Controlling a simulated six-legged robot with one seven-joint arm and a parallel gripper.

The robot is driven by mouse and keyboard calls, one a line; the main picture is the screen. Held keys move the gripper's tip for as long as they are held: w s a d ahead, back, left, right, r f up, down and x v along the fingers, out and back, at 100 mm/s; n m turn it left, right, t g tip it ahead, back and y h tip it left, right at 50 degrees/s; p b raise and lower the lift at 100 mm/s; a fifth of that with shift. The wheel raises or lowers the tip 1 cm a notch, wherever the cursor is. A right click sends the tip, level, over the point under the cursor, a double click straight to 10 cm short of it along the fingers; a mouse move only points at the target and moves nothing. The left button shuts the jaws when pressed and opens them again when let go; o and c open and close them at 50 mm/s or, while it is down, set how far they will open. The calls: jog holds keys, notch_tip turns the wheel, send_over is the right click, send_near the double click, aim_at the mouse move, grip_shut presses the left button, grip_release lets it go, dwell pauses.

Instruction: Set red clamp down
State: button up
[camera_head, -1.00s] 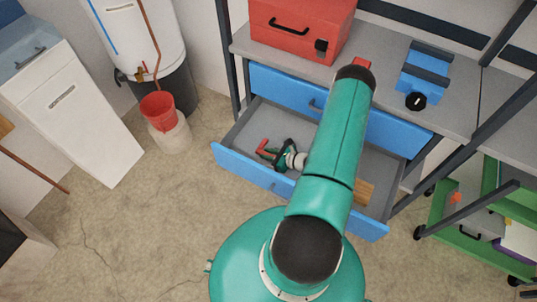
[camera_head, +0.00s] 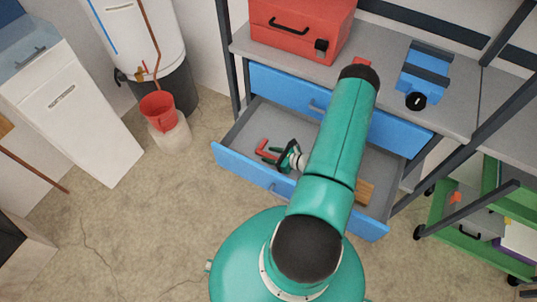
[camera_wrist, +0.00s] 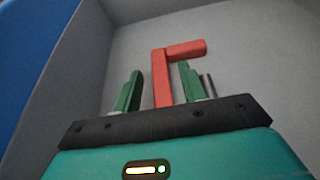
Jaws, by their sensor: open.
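The red clamp (camera_wrist: 161,75) is an L-shaped red piece lying on the grey floor of the open blue drawer. In the head view the red clamp (camera_head: 263,149) shows at the drawer's left part. My gripper (camera_wrist: 158,85) is open, with its green fingers on either side of the clamp's long leg and a gap on each side. In the head view my gripper (camera_head: 279,157) is inside the drawer, just right of the clamp. The open drawer (camera_head: 240,165) has a blue front. My arm hides its middle.
A wooden block (camera_head: 364,192) lies in the drawer's right part. The closed blue drawer (camera_head: 283,88) and grey worktop (camera_head: 375,72) are above, with a red toolbox (camera_head: 300,28) and blue vise (camera_head: 425,72). A green cart (camera_head: 460,232) stands at right.

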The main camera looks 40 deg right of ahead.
jog(key=v, duration=1)
jog(key=shift+s+r, duration=0.1)
jog(key=shift+s, duration=0.1)
jog(key=w+a+r+n+g+y, duration=0.1)
jog(key=w+a+r+n+g, duration=0.2)
jog(key=a+r+n, duration=0.45)
jog(key=w+a+r+n+g+y, duration=0.2)
jog(key=w+r+n+g, duration=0.15)
jog(key=r, duration=0.75)
jog(key=w+a+r+n+g+y, duration=0.1)
jog(key=w+a+r+n+g, duration=0.15)
jog(key=a+r+n, duration=0.5)
jog(key=s+a+r+n+h, duration=0.3)
jog(key=a+r+n, duration=0.1)
jog(key=r, duration=0.4)
jog(key=s+a+r+n+t+h, duration=0.1)
jog(key=s+a+r+n, duration=0.3)
jog(key=r, duration=0.4)
jog(key=s+a+r+n+t+h, duration=0.1)
jog(key=s+a+r+n+h, duration=0.2)
jog(key=r, duration=0.5)
jog(key=shift+s+a+n+h, duration=0.2)
jog(key=shift+a+n+h, duration=0.5)
jog(key=shift+n, duration=0.55)
jog(key=shift+s+d, duration=0.1)
jog(key=shift+d, duration=0.15)
